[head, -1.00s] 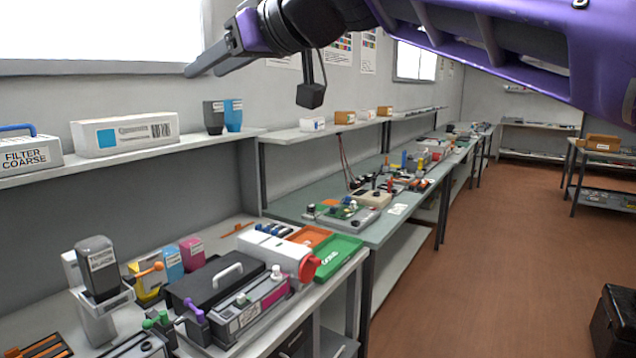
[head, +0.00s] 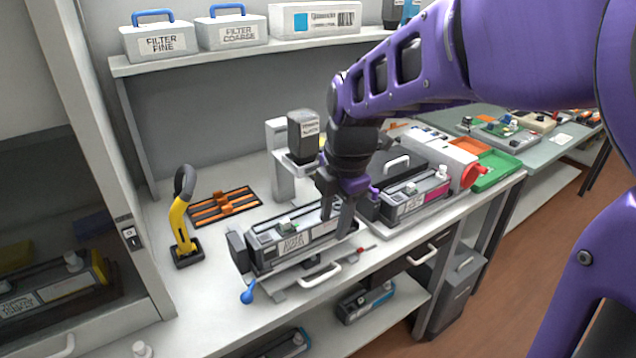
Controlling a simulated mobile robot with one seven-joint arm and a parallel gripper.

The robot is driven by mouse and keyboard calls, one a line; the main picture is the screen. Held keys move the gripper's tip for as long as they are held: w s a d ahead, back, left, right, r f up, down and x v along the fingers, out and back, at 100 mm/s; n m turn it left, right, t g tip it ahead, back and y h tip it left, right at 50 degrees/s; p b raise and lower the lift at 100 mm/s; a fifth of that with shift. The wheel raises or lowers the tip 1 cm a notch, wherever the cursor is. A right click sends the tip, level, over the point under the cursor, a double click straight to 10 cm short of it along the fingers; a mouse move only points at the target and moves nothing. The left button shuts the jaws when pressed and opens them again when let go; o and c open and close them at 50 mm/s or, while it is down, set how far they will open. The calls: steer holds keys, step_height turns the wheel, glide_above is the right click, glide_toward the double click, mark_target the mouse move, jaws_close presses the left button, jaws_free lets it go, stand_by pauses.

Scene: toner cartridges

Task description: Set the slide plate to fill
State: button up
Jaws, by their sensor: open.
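A grey toner cartridge (head: 292,243) with a printed label lies in a fixture on the bench in the head view. The slide plate appears to be the light metal piece under the cartridge, with a white handle (head: 320,276) at its front; its setting cannot be read. A blue-knobbed lever (head: 248,292) sticks out at its front left. My gripper (head: 338,220) is open, pointing down over the right part of the cartridge. Whether it touches anything cannot be told. A dark toner bottle (head: 303,137) stands upside down on a white stand (head: 283,180) behind.
A yellow-handled tool (head: 182,228) stands at left beside a black tray with orange dividers (head: 225,205). A magenta-labelled cartridge unit (head: 415,195), red-ended white machine (head: 440,155) and green tray (head: 497,170) lie at right. Filter boxes (head: 160,42) stand on the shelf above.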

mark_target(321, 277)
steer(key=w+f+b, duration=0.1)
steer(key=f, duration=0.4)
steer(key=a+f, duration=0.1)
steer(key=f, duration=0.5)
steer(key=w+f+b, duration=0.1)
steer(key=f, duration=0.5)
steer(key=shift+w+a+f+b, duration=0.15)
steer(key=shift+w+a+b, duration=0.15)
steer(key=shift+a, duration=0.1)
steer(key=shift+c, duration=0.3)
jaws_close()
